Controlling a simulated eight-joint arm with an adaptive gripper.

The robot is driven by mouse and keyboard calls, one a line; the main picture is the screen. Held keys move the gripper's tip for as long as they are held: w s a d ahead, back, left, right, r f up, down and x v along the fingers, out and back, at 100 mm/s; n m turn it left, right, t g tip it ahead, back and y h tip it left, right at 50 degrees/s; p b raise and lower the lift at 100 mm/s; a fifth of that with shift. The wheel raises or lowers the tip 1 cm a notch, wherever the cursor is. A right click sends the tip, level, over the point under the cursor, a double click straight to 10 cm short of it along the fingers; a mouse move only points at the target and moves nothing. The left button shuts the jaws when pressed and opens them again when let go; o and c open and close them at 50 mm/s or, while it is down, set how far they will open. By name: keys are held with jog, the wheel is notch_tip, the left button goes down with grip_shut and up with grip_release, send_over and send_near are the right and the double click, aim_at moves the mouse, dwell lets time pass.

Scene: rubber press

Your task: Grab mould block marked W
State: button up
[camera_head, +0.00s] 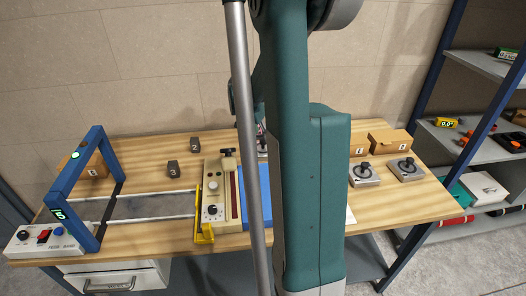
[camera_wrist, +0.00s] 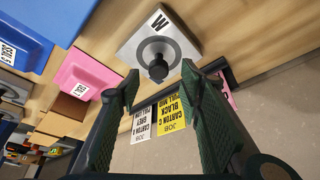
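The mould block marked W (camera_wrist: 160,45) is a square metal plate with a round ring and a black knob, lying on the wooden table at the top of the wrist view. Its W label faces the camera. My gripper (camera_wrist: 159,76) is open, its two dark green fingers spread on either side of the knob's near end. I cannot tell the gap in depth; nothing is held. In the head view my arm hides the gripper. Two knobbed metal blocks (camera_head: 363,174) (camera_head: 405,168) stand at the right of the table there; their marks are unreadable.
In the wrist view, a pink box (camera_wrist: 84,76) and a blue box (camera_wrist: 58,18) stand left of the block. A yellow job card (camera_wrist: 172,116) and a white card (camera_wrist: 141,126) hang below. The head view shows a press (camera_head: 222,195), a blue frame (camera_head: 77,185) and shelving (camera_head: 480,65).

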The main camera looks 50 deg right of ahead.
aim_at(263, 140)
jog(key=shift+f, duration=0.1)
jog(key=shift+b+x, duration=0.4)
jog(key=shift+x, duration=2.15)
jog(key=shift+s, duration=0.15)
grip_shut()
